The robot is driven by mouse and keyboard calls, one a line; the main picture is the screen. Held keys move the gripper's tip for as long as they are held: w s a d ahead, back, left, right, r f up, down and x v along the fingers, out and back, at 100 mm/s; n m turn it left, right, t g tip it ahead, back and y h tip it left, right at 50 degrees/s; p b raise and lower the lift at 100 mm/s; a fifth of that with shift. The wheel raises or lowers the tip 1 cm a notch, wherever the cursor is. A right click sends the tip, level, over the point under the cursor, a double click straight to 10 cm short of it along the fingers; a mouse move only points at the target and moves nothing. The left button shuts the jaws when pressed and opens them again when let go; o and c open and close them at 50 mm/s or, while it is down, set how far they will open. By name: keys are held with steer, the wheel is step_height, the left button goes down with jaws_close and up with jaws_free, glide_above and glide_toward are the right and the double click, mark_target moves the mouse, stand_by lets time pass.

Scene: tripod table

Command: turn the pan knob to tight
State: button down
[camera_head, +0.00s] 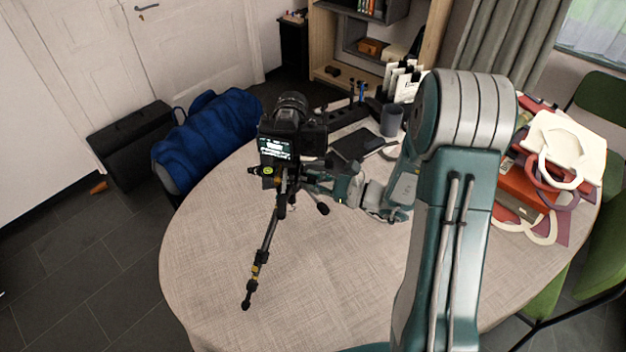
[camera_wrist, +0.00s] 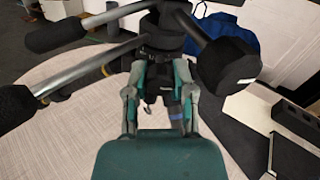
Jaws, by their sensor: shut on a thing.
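A black camera (camera_head: 290,125) with a lit screen sits on a tripod (camera_head: 262,250) on the round table. My gripper (camera_head: 308,177) reaches in from the right at the tripod head, just below the camera. In the wrist view my gripper (camera_wrist: 160,72) has its two teal and grey fingers on either side of a dark part at the tripod head, and is shut on it. This part appears to be the pan knob, mostly hidden by the fingers. A thick black handle end (camera_wrist: 228,66) sticks out close to the right finger; its rod leads to the head.
The round table (camera_head: 215,285) is clear at the front left. A dark tablet (camera_head: 357,145), a grey cup (camera_head: 391,120) and a black organizer (camera_head: 345,113) stand behind. Red and white bags (camera_head: 562,145) lie at right. A blue bag (camera_head: 208,140) is beyond the table's left edge.

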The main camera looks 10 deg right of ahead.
steer(key=shift+m, duration=1.6)
steer(key=shift+c, duration=2.2)
jaws_free()
steer(key=shift+w, duration=0.1)
steer(key=v, duration=1.2)
